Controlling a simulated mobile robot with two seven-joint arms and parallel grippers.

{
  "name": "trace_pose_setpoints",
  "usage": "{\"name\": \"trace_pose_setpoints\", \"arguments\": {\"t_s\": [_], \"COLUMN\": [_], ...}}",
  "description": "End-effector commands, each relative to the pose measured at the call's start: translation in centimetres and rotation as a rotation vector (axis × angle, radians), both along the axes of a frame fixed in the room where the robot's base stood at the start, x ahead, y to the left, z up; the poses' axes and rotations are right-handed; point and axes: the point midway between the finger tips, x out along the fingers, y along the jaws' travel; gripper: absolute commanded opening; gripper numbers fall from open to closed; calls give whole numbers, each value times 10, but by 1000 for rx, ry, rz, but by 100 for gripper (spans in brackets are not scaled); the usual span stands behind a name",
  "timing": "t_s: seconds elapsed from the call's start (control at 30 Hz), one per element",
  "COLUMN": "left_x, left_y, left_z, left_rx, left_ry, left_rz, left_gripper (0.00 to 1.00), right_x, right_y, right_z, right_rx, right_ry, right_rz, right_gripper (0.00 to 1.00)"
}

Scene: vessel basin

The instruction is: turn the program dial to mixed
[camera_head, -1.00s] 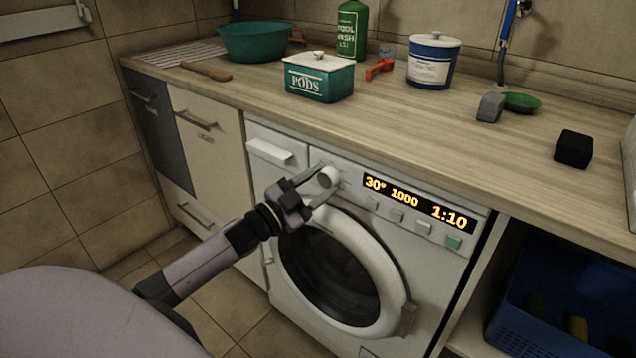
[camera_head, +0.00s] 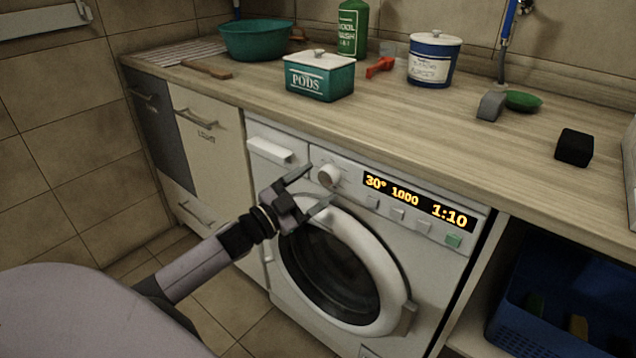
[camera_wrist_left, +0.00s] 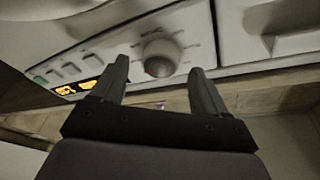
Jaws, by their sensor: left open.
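The program dial (camera_head: 328,175) is a round white knob on the front panel of the white washing machine (camera_head: 433,287). Marks ring the dial, but they are too small to read. The display (camera_head: 418,204) is lit with 30°, 1000 and 1:10. My left gripper (camera_head: 318,188) is open and empty, just in front of the panel and slightly below and left of the dial, apart from it. In the left wrist view the dial (camera_wrist_left: 160,57) shows beyond and between the two spread fingertips (camera_wrist_left: 157,66). My right gripper is not in view.
The round door (camera_head: 345,268) lies just below my left gripper. The detergent drawer handle (camera_head: 270,151) is to its left. On the worktop (camera_head: 420,126) stand a green pods box (camera_head: 320,79), a blue tub (camera_head: 433,62) and a green basin (camera_head: 255,42).

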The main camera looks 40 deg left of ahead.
Motion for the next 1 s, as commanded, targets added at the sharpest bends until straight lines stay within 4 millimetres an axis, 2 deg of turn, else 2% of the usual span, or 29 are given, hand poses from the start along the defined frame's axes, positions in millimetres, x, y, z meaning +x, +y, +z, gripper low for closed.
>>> {"name": "trace_pose_setpoints", "arguments": {"t_s": [0.2, 0.4, 0.6, 1.0], "left_x": [-28, -46, -52, -52], "left_y": [8, 14, 16, 16], "left_z": [-7, -10, -11, -11], "left_rx": [0, 0, 1, 0], "left_ry": [3, 1, 0, 0], "left_rz": [-1, 1, 0, 0], "left_gripper": [74, 74, 74, 74], "right_x": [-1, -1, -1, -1], "right_y": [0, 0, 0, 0], "right_z": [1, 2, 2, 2], "right_rx": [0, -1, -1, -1], "right_ry": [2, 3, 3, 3], "right_rz": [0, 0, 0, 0], "right_gripper": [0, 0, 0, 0]}}
